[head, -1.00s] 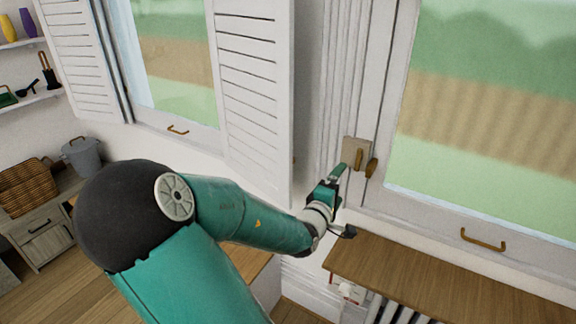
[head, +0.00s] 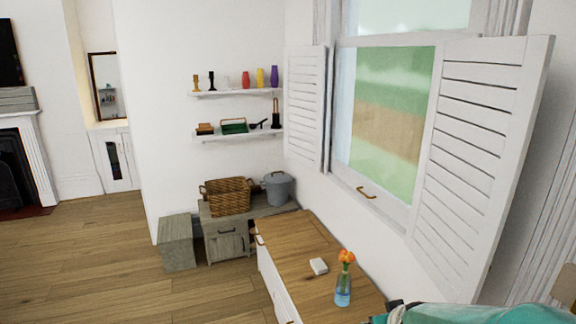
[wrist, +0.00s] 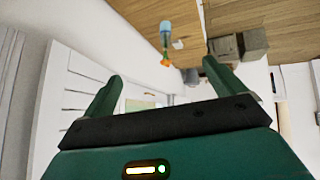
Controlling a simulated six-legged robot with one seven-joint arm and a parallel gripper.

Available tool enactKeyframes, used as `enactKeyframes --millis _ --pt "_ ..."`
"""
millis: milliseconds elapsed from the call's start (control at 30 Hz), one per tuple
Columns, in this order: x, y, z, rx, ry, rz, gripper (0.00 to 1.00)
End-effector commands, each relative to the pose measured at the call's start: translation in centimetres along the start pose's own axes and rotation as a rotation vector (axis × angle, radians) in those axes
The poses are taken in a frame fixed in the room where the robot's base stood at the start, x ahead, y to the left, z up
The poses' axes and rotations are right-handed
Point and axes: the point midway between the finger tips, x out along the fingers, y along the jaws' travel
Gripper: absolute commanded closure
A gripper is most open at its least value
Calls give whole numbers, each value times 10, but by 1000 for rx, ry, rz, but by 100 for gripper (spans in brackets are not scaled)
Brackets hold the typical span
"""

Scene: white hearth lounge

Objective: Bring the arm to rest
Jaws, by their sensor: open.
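My gripper (wrist: 158,90) shows in the wrist view with its two green fingers spread wide apart and nothing between them. Beyond the fingers, the room appears upside down, with the wooden floor at the top. In the head view only a teal part of my arm shows at the bottom right corner; the gripper itself is out of that picture. The fingers appear clear of any object.
A white louvred shutter (head: 481,150) stands open beside the window at the right. A wooden-topped cabinet (head: 290,240) below bears a blue vase (head: 343,291) with orange flowers and a small white block (head: 318,266). A wicker basket (head: 226,197) stands behind. The floor (head: 90,250) at left is clear.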

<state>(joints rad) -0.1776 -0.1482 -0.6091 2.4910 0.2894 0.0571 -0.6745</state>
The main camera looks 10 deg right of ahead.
Motion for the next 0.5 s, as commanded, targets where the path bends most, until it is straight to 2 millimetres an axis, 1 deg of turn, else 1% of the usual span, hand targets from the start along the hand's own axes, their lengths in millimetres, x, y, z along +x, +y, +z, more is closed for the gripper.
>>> enactKeyframes --millis 33,67,100,167,200,333,400,500 --pt "-18 -20 -10 12 9 -67 5" --pt "-28 -33 -13 19 5 -104 5" --pt "-42 -48 -17 25 -3 -149 5" --pt "-66 -69 -20 26 -21 -205 5" --pt "-82 -81 -20 24 -35 -235 5" --pt "-135 -112 -13 6 -93 -280 5" --pt "-161 -123 -5 -4 -127 -274 5" --pt "-189 -131 8 -13 -168 -242 5"
